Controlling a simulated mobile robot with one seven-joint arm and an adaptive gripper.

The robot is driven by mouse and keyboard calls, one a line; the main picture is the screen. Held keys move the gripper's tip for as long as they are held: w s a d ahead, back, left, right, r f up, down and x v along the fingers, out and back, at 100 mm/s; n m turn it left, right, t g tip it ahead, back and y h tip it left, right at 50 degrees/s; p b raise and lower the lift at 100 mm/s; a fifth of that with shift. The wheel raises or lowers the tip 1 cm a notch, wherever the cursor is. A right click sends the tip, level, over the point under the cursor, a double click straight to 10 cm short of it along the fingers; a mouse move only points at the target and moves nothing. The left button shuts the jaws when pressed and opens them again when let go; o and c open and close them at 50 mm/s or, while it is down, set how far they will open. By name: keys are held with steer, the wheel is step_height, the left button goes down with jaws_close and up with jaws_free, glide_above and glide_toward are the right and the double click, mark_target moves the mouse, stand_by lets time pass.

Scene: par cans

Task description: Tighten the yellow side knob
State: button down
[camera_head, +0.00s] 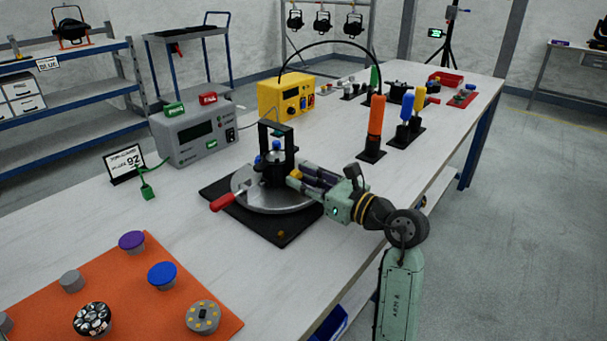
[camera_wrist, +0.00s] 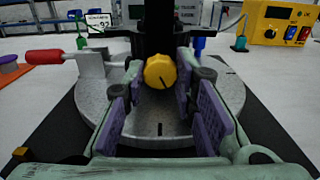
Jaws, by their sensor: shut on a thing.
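The yellow side knob (camera_wrist: 160,72) is on the side of a black par can fixture (camera_head: 275,172) that stands on a round grey turntable (camera_head: 243,181). My gripper (camera_wrist: 160,88) reaches in from the right in the head view, its purple-padded fingers on both sides of the knob and shut on it. In the head view my gripper (camera_head: 297,176) sits against the fixture and a bit of yellow shows at its tip. Blue knobs (camera_head: 277,145) sit on the fixture.
A red-handled lever (camera_head: 222,202) sticks out left of the turntable, over a black base plate (camera_head: 282,231). A grey meter box (camera_head: 193,133) and a yellow box (camera_head: 284,97) stand behind. An orange mat (camera_head: 60,288) with several round parts lies front left. Screwdrivers (camera_head: 375,117) stand to the right.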

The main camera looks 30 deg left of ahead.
steer(key=shift+m, duration=0.3)
steer(key=c, duration=1.6)
jaws_free()
steer(key=d, duration=0.4)
steer(key=s+d, duration=0.1)
steer(key=d, duration=0.7)
steer(key=shift+s, duration=0.35)
steer(key=shift+o, duration=0.6)
